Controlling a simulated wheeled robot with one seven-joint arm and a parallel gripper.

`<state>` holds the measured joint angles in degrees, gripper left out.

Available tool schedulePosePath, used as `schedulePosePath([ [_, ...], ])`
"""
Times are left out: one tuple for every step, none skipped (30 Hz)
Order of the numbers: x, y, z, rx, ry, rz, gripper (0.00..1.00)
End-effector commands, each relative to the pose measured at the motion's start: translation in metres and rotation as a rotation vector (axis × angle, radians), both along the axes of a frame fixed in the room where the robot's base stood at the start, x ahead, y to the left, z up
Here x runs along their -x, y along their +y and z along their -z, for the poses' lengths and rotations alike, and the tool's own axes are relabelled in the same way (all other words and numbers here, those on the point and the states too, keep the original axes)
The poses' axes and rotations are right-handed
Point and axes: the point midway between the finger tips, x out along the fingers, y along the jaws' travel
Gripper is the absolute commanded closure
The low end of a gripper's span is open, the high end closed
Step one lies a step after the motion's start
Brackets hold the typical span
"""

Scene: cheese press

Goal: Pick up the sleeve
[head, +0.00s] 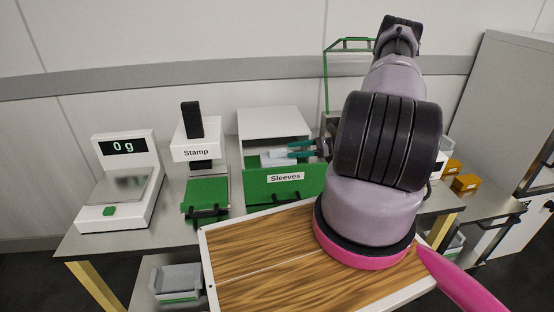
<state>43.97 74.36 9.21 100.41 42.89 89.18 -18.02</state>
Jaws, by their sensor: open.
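The sleeves box (284,189) stands on the steel table, a white housing with a green front labelled "Sleeves". Its front is open at the top. A pale sleeve (272,161) shows inside the opening. My gripper (292,150) reaches in from the right, with its teal fingers apart at the right end of the sleeve, close to it. I cannot tell whether the fingers touch it or lie around it. My arm hides the area right of the box.
A scale (122,180) reading 0 g and a stamp device (195,152) with a green base stand to the left. A wooden board (250,255) with white edges lies in front. Yellow boxes (466,184) sit on the right. A grey bin (176,280) is below the table.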

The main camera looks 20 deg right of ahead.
Motion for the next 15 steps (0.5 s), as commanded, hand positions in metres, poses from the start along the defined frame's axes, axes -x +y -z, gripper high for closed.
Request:
schedulePosePath([
  [-0.002,0.005,0.000,-0.001,0.000,-0.002,0.25],
  [-0.003,0.008,0.000,-0.001,0.000,-0.002,0.25],
  [-0.006,0.013,0.000,-0.001,0.000,-0.002,0.25],
  [-0.008,0.018,0.000,-0.001,0.000,-0.004,0.25],
  [-0.010,0.022,0.000,0.000,0.000,-0.004,0.25],
  [-0.013,0.028,0.000,-0.001,0.000,-0.003,0.25],
  [-0.014,0.032,0.001,-0.001,0.000,-0.003,0.25],
  [-0.016,0.036,0.002,-0.001,0.000,-0.003,0.25],
  [-0.018,0.040,0.002,-0.001,0.000,-0.002,0.25],
  [-0.019,0.042,0.003,-0.001,0.000,-0.002,0.25],
  [-0.020,0.044,0.003,0.000,-0.001,-0.001,0.25],
  [-0.021,0.045,0.003,0.000,-0.001,-0.001,0.25],
  [-0.021,0.046,0.004,0.000,-0.001,0.000,0.25],
  [-0.021,0.047,0.004,0.000,-0.001,0.000,0.25],
  [-0.021,0.047,0.004,0.000,0.000,0.000,0.25],
])
